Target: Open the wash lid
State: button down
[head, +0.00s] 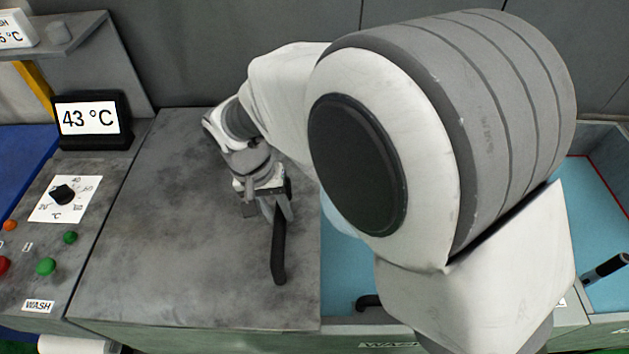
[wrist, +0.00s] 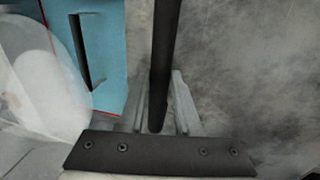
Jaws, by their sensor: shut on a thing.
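The wash lid (head: 170,220) is a flat grey mottled panel left of centre in the head view, lying level. A dark bar handle (head: 279,258) stands near its right edge and also shows in the wrist view (wrist: 164,50). My gripper (head: 274,207) is shut on the far part of this handle; in the wrist view the bar passes between the fingers (wrist: 158,95). To the right of the lid's edge a light blue basin (head: 340,285) is uncovered, partly hidden by my arm. A WASH label (head: 388,345) is partly visible on the front below it.
A control panel with a dial (head: 63,194), coloured buttons (head: 46,266) and a WASH label (head: 38,306) lies left of the lid. A 43 °C display (head: 87,119) stands behind it. Another blue basin (head: 592,200) with a dark handle (head: 605,267) is at right.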

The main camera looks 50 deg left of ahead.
jog(key=c, duration=0.6)
grip_release()
jog(key=s+r, duration=0.1)
jog(key=r, duration=0.4)
jog(key=a+r, duration=0.1)
jog(key=r, duration=0.5)
jog(key=s+a+r, duration=0.1)
jog(key=r, duration=0.5)
jog(key=shift+s+a+r, duration=0.1)
jog(key=shift+s+a, duration=0.05)
jog(key=shift+s, duration=0.15)
